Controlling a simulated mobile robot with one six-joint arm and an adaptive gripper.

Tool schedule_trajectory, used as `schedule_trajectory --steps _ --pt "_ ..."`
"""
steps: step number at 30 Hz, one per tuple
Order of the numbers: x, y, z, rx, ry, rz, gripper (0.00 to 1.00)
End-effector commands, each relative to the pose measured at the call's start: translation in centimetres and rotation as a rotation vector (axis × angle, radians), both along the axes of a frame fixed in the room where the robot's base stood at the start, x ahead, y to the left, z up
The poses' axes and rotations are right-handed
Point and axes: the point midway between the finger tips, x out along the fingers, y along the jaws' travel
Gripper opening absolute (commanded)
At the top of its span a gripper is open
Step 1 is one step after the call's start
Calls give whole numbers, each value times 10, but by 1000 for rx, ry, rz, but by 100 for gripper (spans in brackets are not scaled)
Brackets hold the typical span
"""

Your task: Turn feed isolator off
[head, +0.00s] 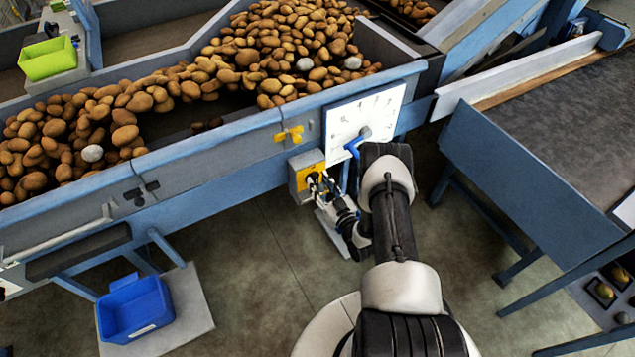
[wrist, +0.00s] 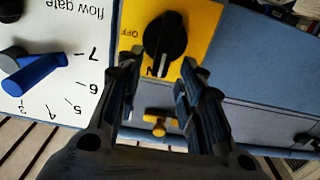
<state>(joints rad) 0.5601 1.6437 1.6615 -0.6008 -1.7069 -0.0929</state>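The feed isolator is a black rotary knob (wrist: 165,45) on a yellow plate (wrist: 205,22), seen upside down in the wrist view. Its white mark points down in the picture, toward a partly hidden label that looks like ON; OFF is printed to the left. In the head view, the isolator's yellow plate (head: 303,176) sits on a grey box on the machine's side. My gripper (wrist: 160,78) is open and empty, its fingers apart on either side of the knob's lower end. I cannot tell whether they touch it. In the head view my gripper (head: 318,184) is close to the plate.
A white flow gate dial (head: 345,118) with a blue lever (head: 357,143) is right beside the isolator. A yellow valve handle (head: 289,134) is above it. Potatoes (head: 250,60) fill the hopper. A blue bin (head: 135,308) stands lower left.

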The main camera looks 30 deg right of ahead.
Motion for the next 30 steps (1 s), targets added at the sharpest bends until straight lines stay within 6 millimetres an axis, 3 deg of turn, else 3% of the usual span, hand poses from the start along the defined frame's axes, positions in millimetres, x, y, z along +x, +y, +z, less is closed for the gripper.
schedule_trajectory --steps 6,15,30 --pt "18 1 0 1 0 1 35" --pt "20 1 0 1 1 0 35" --pt "20 1 0 1 1 0 2"
